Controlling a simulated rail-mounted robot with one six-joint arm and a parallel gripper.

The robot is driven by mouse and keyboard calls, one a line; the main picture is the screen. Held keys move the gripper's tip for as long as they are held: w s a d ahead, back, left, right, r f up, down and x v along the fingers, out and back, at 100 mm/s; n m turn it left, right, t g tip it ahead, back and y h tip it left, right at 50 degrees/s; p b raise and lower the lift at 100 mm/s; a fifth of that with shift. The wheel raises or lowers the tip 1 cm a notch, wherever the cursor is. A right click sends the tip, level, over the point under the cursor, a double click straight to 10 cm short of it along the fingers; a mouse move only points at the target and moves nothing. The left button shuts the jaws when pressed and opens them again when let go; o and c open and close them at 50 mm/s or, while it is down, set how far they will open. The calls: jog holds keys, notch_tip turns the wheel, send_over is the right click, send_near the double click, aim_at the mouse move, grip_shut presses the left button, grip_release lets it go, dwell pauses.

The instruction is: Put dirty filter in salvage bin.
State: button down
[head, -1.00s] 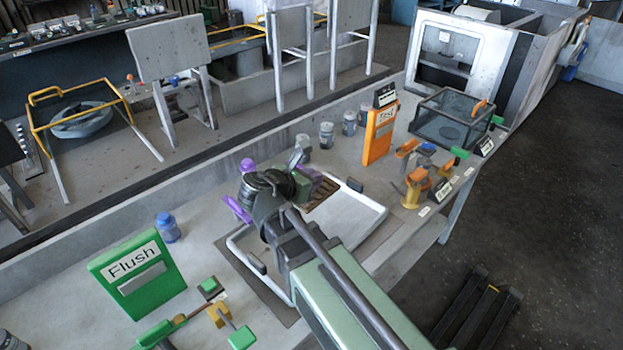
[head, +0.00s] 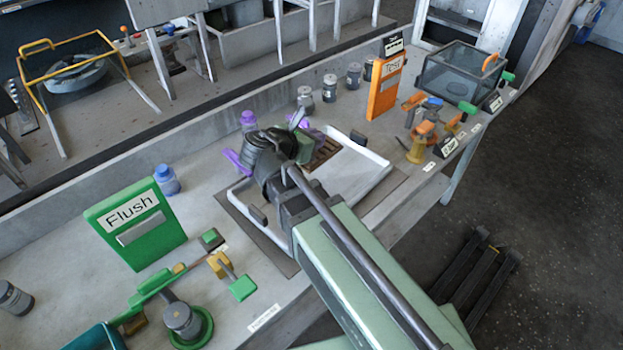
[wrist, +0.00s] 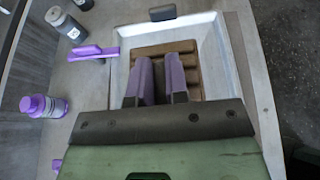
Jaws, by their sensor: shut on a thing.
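The dirty filter appears to be the brown slatted block (head: 326,152) over the white tray. It also shows in the wrist view (wrist: 165,48). My gripper (head: 310,133) is over the tray, at the near side of the block. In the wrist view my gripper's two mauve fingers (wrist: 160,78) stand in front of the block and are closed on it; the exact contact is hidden. I cannot make out whether the block touches the tray floor. No bin labelled salvage is readable; a teal container (head: 95,338) is cut off at the lower left.
The white tray (head: 375,165) has raised walls. A purple bottle (head: 248,121) and a purple handle (head: 237,162) are close to the gripper. The green Flush sign (head: 135,225), orange Test sign (head: 386,85) and several grey jars stand on the bench. A clear box (head: 460,75) stands far right.

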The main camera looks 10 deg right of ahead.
notch_tip(320, 180, down, 12)
jog(key=b, duration=0.8)
jog(key=shift+r+b, duration=0.25)
jog(key=shift+b, duration=0.15)
jog(key=c, duration=1.1)
grip_release()
jog(key=shift+r, duration=0.1)
jog(key=p+v, duration=0.4)
jog(key=v, duration=0.6)
jog(key=shift+w+r, duration=0.1)
jog(key=shift+s+a, duration=0.25)
jog(key=shift+a, duration=0.1)
jog(key=shift+o, duration=0.3)
